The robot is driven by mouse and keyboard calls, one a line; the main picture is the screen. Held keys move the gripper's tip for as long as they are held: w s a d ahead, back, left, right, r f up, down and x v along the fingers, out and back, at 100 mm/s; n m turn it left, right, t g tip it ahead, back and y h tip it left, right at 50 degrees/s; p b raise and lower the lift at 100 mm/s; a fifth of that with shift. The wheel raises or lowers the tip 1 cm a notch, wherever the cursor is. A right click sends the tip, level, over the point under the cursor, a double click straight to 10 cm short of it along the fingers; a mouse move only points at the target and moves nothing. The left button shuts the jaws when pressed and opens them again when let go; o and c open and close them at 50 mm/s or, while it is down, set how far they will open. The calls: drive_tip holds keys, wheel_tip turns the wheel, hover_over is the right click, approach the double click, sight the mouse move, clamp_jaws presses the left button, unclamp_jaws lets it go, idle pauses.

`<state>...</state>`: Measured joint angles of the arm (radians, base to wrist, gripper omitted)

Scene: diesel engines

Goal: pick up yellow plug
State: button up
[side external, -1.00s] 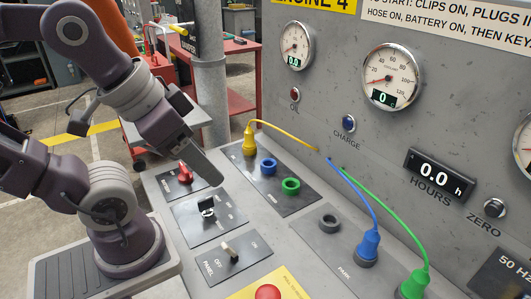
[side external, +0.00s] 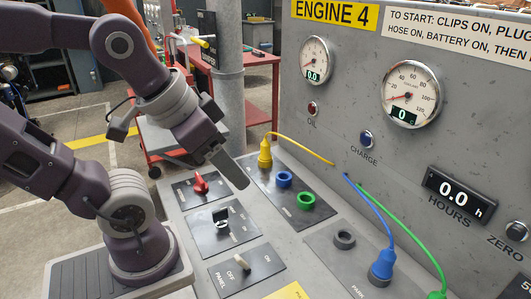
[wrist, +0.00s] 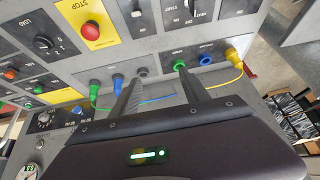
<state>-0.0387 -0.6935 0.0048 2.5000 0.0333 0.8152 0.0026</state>
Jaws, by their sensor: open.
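The yellow plug (side external: 264,155) stands upright at the far end of a dark socket plate, with a yellow cable running from its top to the upright panel. In the wrist view the yellow plug (wrist: 235,57) is to the right of both fingers, beyond the blue socket. My gripper (wrist: 160,76) is open, with nothing between its fingers. In the side view my gripper (side external: 240,183) is left of and nearer the camera than the plug, apart from it. Its two fingers overlap there.
A blue socket ring (side external: 284,180) and a green socket ring (side external: 306,200) line up beside the yellow plug. A blue plug (side external: 382,265) and a green plug (wrist: 94,91) stand in the other row. A red switch (side external: 201,184) and a black switch (side external: 221,217) lie left of the sockets.

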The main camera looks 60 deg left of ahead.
drive_tip(key=w+a+f+n+t+y, duration=0.1)
drive_tip(key=w+a+f+t+y, duration=0.3)
drive_tip(key=w+a, duration=1.15)
drive_tip(key=n+t+h, duration=0.1)
drive_tip(key=n+t, duration=0.1)
drive_tip(key=t, duration=0.1)
approach(265, 153)
drive_tip(key=shift+w+a+r, duration=0.3)
drive_tip(key=shift+w+a, duration=0.5)
drive_tip(key=shift+w, duration=0.05)
drive_tip(key=shift+a, duration=0.15)
drive_tip(key=x, duration=1.1)
drive_tip(key=shift+w+f, duration=0.35)
clamp_jaws()
